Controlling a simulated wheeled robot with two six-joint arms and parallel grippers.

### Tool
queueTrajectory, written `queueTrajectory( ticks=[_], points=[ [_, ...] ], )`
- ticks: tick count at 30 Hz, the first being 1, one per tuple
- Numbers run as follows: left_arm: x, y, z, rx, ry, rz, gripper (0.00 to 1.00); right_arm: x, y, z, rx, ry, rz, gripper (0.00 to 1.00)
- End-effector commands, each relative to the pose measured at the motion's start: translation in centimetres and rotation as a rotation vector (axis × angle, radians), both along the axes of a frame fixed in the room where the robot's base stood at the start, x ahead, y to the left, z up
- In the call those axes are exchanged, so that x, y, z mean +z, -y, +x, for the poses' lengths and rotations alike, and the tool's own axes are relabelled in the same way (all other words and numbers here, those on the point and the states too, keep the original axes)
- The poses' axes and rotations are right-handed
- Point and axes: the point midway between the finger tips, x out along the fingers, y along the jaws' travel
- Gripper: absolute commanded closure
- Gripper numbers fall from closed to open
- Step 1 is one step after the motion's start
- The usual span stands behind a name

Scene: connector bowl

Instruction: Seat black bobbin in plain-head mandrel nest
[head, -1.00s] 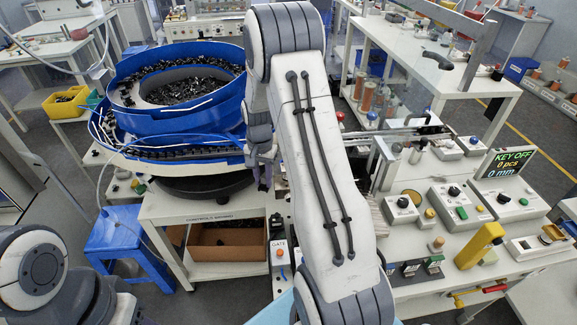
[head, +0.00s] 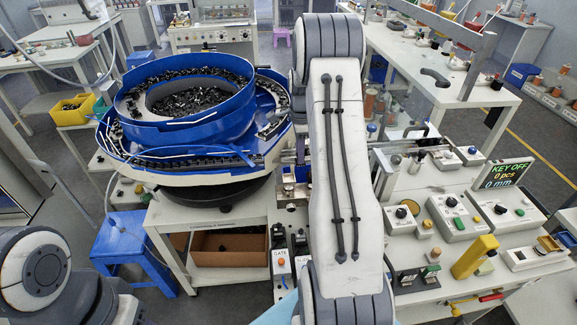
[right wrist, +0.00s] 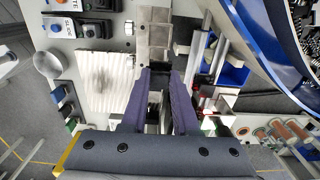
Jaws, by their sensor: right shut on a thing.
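My right gripper (right wrist: 167,95) shows in the right wrist view, its two purple fingers close together. It is shut on a small dark thing (right wrist: 157,84), likely the black bobbin, mostly hidden between the fingers. A grey metal fixture (right wrist: 155,38) lies just beyond the fingertips; I cannot tell whether they touch. In the head view my right arm hides the gripper. A small metal station (head: 290,188) stands left of that arm; I cannot make out the plain-head mandrel nest on it. My left gripper is out of view.
The blue feeder bowl (head: 188,125) with black parts stands left of my right arm, close by. A blue stool (head: 128,245) stands at lower left.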

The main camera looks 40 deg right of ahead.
Motion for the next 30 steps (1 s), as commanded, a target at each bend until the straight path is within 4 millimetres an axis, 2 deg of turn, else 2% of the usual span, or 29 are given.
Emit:
queueTrajectory(
  ticks=[1, 3, 7, 18, 29, 30],
  points=[
    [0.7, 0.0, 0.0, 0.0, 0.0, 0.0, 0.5, -0.3, -1.1, 0.4, 0.006, -0.003, 0.002, 1.0],
    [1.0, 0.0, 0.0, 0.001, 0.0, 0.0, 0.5, -1.0, -2.0, 0.9, 0.005, -0.003, 0.002, 1.0],
    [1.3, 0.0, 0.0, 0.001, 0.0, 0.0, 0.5, -1.8, -3.0, 1.4, 0.003, -0.001, 0.0, 1.0],
    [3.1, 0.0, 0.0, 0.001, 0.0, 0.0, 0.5, -5.9, -3.1, 1.4, 0.002, -0.001, 0.001, 1.0],
    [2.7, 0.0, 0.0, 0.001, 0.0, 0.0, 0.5, -6.4, -3.0, 1.4, 0.001, 0.001, -0.001, 1.0],
    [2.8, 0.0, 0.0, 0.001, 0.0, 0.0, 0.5, -6.3, -3.0, 1.4, 0.001, 0.001, -0.001, 0.6]
  ],
)
